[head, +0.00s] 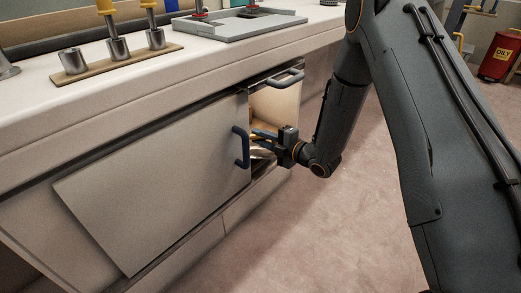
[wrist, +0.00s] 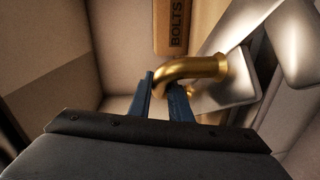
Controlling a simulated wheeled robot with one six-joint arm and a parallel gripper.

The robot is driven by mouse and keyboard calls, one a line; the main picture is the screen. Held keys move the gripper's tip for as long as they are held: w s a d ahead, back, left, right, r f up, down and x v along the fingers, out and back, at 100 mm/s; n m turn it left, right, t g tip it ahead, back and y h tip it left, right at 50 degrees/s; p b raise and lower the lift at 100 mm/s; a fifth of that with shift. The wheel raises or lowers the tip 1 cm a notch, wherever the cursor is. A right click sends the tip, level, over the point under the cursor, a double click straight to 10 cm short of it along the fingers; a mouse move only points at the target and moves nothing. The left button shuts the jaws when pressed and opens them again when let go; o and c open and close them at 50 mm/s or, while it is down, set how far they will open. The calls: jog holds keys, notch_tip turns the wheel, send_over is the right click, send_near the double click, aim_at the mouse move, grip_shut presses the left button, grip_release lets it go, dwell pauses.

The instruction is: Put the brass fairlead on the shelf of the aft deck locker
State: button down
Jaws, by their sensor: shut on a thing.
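My gripper (head: 264,138) reaches into the open locker (head: 275,102) under the counter, just right of a pale door panel (head: 150,185) with a blue handle (head: 241,147). In the wrist view, my gripper's blue fingers (wrist: 165,97) are shut on the brass fairlead (wrist: 195,68), a shiny bent tube with a thicker end at the right. The fairlead is inside the locker, held between the fingers. I cannot tell whether it touches any surface there. In the head view it is mostly hidden by the gripper and the door edge.
A box marked BOLTS (wrist: 178,28) is beyond the fairlead. Smooth silvery metal parts (wrist: 295,55) lie close at the right in the wrist view. A second handle (head: 287,78) is above the opening. The counter (head: 50,105) holds several metal fittings. The floor (head: 320,230) in front is clear.

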aim_at(260, 150)
jog(key=shift+f+b, duration=0.9)
jog(key=shift+f, duration=1)
jog(key=shift+r, duration=0.1)
jog(key=c, duration=2)
grip_release()
jog(key=shift+f, duration=0.2)
jog(key=o, duration=0.4)
jog(key=shift+c, duration=0.2)
jog(key=shift+r, duration=0.1)
